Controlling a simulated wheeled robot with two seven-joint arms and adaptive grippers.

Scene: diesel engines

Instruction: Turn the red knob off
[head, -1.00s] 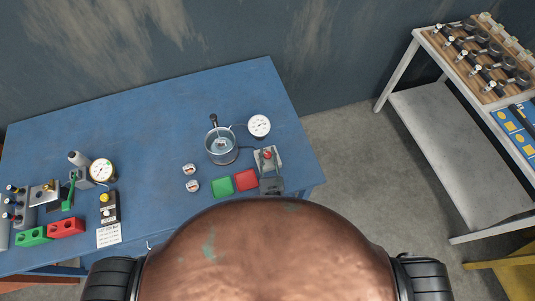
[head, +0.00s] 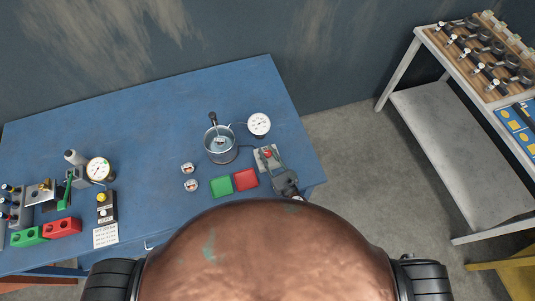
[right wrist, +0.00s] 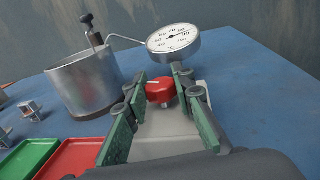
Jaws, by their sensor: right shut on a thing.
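The red knob (head: 267,153) sits on a small light-coloured base near the right edge of the blue table (head: 150,120). My right gripper (head: 271,158) reaches it from the front edge of the table. In the right wrist view the red knob (right wrist: 161,92) is between the two fingertips of the gripper (right wrist: 159,80), which is shut on it. A pale line marks the knob's top. My left gripper is not in view.
A metal pot (head: 220,145) and a round dial gauge (head: 259,125) stand close behind the knob. A green tray (head: 221,184) and a red tray (head: 246,179) lie to its left. Other devices stand at the far left. The table's middle is clear.

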